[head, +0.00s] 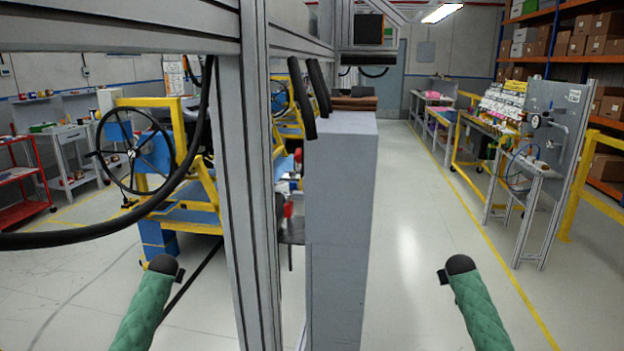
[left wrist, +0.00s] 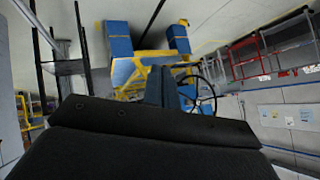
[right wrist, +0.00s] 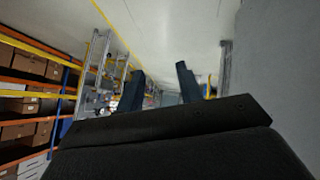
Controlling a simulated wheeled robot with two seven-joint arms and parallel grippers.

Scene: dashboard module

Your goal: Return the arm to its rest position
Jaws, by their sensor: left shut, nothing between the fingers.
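My left gripper (left wrist: 165,85) shows in the left wrist view with its dark fingers together and nothing between them. My right gripper (right wrist: 161,84) shows in the right wrist view with its two fingers spread apart and empty. Neither gripper can be made out in the head view. A yellow and blue frame (head: 187,220) with a black steering wheel (head: 133,152) stands at the left in the head view. The wheel also shows beyond the left fingers in the left wrist view (left wrist: 212,100), apart from them.
A metal profile post (head: 252,200) and a grey box-shaped column (head: 340,220) stand close in front. A red cart (head: 22,185) and workbenches line the left. A grey panel stand (head: 545,150) and orange shelving (head: 580,12) stand right. The right-hand aisle floor (head: 420,230) is clear.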

